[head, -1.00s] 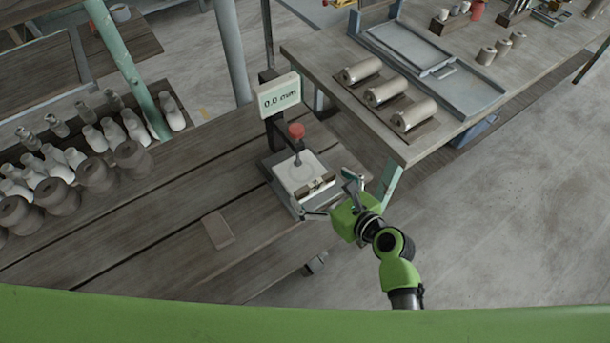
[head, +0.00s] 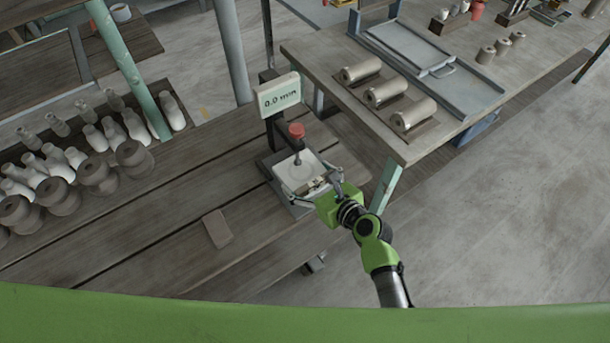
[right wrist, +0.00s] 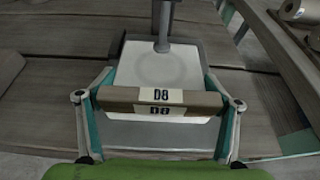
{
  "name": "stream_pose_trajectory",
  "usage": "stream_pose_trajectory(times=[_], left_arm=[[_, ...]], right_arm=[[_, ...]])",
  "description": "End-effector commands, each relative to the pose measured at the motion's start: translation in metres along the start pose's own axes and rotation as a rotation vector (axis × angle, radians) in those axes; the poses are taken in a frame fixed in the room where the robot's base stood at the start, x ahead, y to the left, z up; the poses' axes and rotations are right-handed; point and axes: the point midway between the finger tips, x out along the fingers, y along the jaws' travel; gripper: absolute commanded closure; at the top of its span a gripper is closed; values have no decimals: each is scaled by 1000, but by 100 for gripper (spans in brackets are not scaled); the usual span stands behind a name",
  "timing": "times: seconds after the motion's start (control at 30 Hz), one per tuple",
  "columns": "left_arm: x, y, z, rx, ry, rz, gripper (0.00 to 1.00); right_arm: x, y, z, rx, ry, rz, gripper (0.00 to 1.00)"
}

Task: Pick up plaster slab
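A white square slab (head: 296,169) with a faint round mark lies on the gauge's base, under its probe; I take it for the plaster slab. A brown strip labelled D8 (right wrist: 130,97) runs across its near side; whether the strip is part of the slab I cannot tell. My right gripper (right wrist: 158,75) is spread wide, one finger at each side of the strip and the slab's near part. Whether the pads touch is unclear. The right gripper also shows in the head view (head: 318,187). My left gripper is not in view.
The gauge's display (head: 279,94) reads 0.0 mm; its red knob (head: 296,131) stands above the slab. A flat brownish piece (head: 217,229) lies on the wooden table. Bottles and dark pots (head: 98,176) stand at left. The bench (head: 385,139) at right holds grey cylinders (head: 386,94).

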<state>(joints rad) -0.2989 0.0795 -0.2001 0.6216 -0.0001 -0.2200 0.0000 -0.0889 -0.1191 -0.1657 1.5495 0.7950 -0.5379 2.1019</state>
Motion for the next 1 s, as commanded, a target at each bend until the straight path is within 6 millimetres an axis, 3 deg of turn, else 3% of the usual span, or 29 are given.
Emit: stream_pose_trajectory(times=[0.07,0.1,0.37,0.6,0.77,1.0], left_arm=[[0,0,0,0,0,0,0],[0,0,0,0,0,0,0],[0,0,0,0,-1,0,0],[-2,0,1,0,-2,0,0],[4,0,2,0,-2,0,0],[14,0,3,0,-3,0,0]], right_arm=[[0,0,0,0,0,0,49],[0,0,2,-1,-3,-1,54],[0,0,3,-1,-3,-1,54],[-8,0,18,1,-5,-2,54],[-31,0,2,1,-1,-2,54],[-80,0,-20,0,1,-1,54]])
